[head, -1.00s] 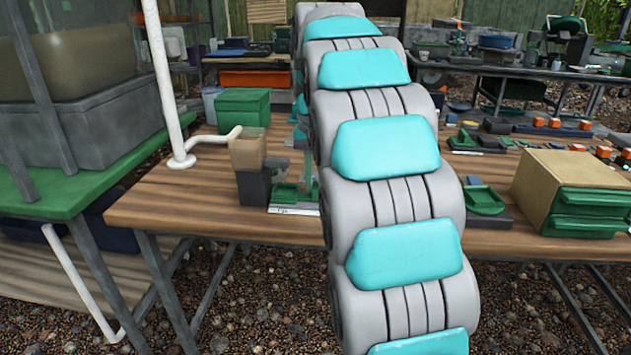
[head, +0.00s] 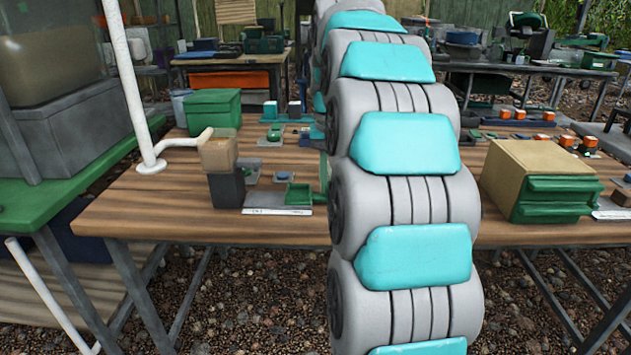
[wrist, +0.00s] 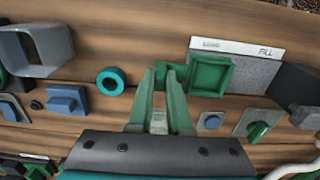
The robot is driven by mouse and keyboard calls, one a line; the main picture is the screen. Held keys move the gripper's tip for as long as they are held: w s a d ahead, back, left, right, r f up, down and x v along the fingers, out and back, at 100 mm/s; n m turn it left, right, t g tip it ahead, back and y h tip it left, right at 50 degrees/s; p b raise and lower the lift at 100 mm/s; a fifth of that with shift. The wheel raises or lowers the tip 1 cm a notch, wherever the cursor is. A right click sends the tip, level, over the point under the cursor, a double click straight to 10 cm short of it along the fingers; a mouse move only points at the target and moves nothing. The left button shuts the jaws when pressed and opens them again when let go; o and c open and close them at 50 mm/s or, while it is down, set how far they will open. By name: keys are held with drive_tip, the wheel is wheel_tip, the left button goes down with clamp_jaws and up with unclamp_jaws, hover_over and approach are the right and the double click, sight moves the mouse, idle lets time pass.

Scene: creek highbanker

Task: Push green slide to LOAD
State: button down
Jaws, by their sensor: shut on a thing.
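The green slide (wrist: 211,75) is a square, shallow open tray. It sits on a grey plate (wrist: 255,75) beside a white strip marked LOAD and FILL. The slide is at the LOAD end, away from the dark block (wrist: 296,90) at the FILL end. My gripper (wrist: 164,76) is shut on the small green tab at the slide's side. In the head view the slide (head: 298,195) shows to the right of the dark block (head: 226,188), with a tan hopper on top. My arm hides most of my gripper there.
A teal ring (wrist: 110,80), a blue block (wrist: 67,100) and a grey square frame (wrist: 38,50) lie near my gripper. A green box (head: 213,110), a white pipe (head: 132,90) and a tan box with green drawers (head: 540,182) stand on the wooden table (head: 150,215).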

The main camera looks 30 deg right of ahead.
drive_tip(key=shift+d+r, duration=0.1)
drive_tip(key=shift+d, duration=0.05)
drive_tip(key=c, duration=0.8)
unclamp_jaws()
drive_tip(key=shift+s, duration=0.1)
drive_tip(key=shift+c, duration=0.2)
drive_tip(key=shift+r, duration=0.85)
wheel_tip(320, 180, up, 6)
drive_tip(key=shift+r+p, duration=0.1)
drive_tip(key=shift+p, duration=1.05)
